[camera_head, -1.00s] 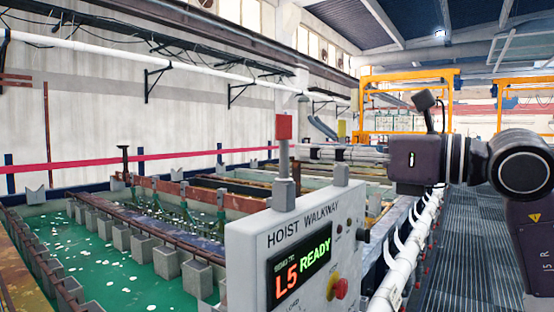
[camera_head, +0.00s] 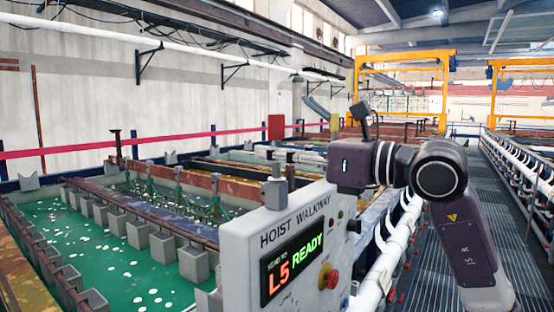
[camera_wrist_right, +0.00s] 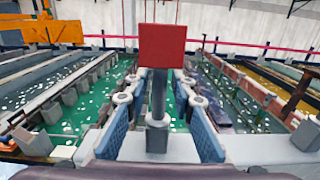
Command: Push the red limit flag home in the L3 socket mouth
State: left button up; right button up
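The red limit flag (camera_head: 275,127) stands upright above a grey socket post (camera_head: 273,192) on the hoist walkway panel (camera_head: 240,245). In the right wrist view, the flag's red plate (camera_wrist_right: 162,46) tops a grey stem that widens at a collar low down. My right gripper (camera_wrist_right: 157,97) is open, with blue-padded fingers apart on either side of the stem. In the head view my right gripper (camera_head: 300,156) reaches in from the right, its fingers low beside the flag. How deep the stem sits is hidden. I cannot read a socket label. My left gripper is out of view.
The panel's lit display (camera_head: 293,269) reads L5 READY, with a red knob (camera_head: 331,279) beside it. A green tank (camera_head: 110,260) with several grey blocks lies left. White pipes (camera_head: 385,270) and a grated walkway (camera_head: 425,260) run along the right.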

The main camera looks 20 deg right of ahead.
grip_shut()
jog(key=shift+r, duration=0.1)
